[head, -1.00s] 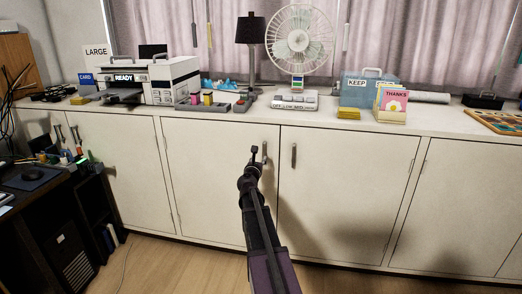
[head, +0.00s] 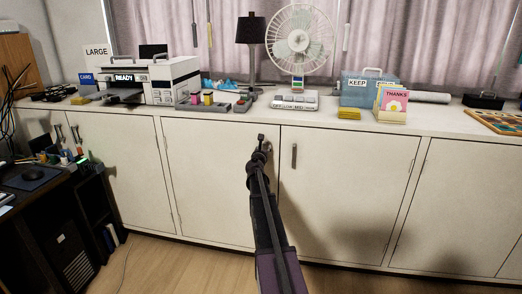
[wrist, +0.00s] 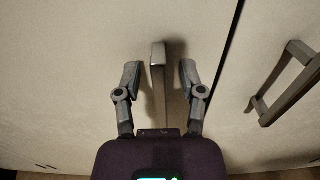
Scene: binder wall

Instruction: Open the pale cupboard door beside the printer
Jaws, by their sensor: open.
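The pale cupboard door (head: 205,185) below and right of the printer is shut flush with its neighbours. Its upright bar handle, near the door's right edge, is mostly hidden behind my gripper (head: 261,141) in the head view. In the wrist view the handle (wrist: 158,56) shows between the two fingers of my gripper (wrist: 160,76), seen nearly end-on. The fingers are open, one to each side of the handle, with gaps on both sides. I cannot tell how deep the handle reaches between them.
The white printer (head: 155,78) stands on the counter. The adjoining door's handle (head: 294,157) is close on the right; it also shows in the wrist view (wrist: 284,84). A dark desk (head: 50,215) stands at the left. The floor before the doors is clear.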

